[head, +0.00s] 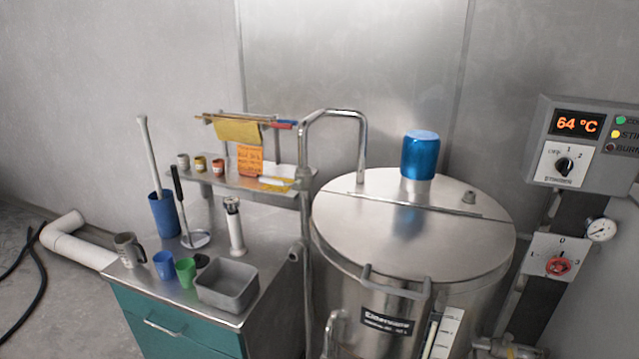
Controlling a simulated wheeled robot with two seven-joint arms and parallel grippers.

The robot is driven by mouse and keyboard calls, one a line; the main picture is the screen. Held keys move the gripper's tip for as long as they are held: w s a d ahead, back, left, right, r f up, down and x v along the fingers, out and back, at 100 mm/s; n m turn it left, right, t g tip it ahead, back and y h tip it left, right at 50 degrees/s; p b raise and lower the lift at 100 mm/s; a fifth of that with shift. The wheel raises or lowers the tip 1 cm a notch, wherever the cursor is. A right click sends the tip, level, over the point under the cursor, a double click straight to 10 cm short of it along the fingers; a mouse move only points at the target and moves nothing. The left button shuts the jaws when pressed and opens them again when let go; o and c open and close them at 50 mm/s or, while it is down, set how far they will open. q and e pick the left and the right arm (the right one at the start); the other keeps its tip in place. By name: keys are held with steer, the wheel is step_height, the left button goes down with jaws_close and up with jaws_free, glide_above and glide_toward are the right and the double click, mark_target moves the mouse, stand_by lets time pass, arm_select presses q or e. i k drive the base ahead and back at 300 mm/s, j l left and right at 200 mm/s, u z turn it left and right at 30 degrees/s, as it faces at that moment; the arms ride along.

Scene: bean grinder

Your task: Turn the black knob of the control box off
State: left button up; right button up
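The grey control box (585,145) is on the wall at the right edge of the head view. Its right side is cut off by the frame. The black knob (564,166) sits on a white plate with the marks OFF, 1 and 2, below a display (577,123) reading 64 °C. The knob's exact pointing direction is too small to tell for sure. Green and yellow lamps show at the box's right. Neither of my grippers is in view.
A steel tank (412,225) with a blue motor cap (419,155) stands left of the box. Below the box are a red valve knob (558,266) and a gauge (600,230). A bench (215,260) with cups and a grey tray (227,286) stands at left.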

mark_target(564, 165)
steer(key=l+z, duration=0.1)
steer(key=z, duration=0.3)
steer(key=l+z, duration=0.1)
steer(key=z, duration=0.3)
steer(key=i+z, duration=0.1)
steer(key=z, duration=0.25)
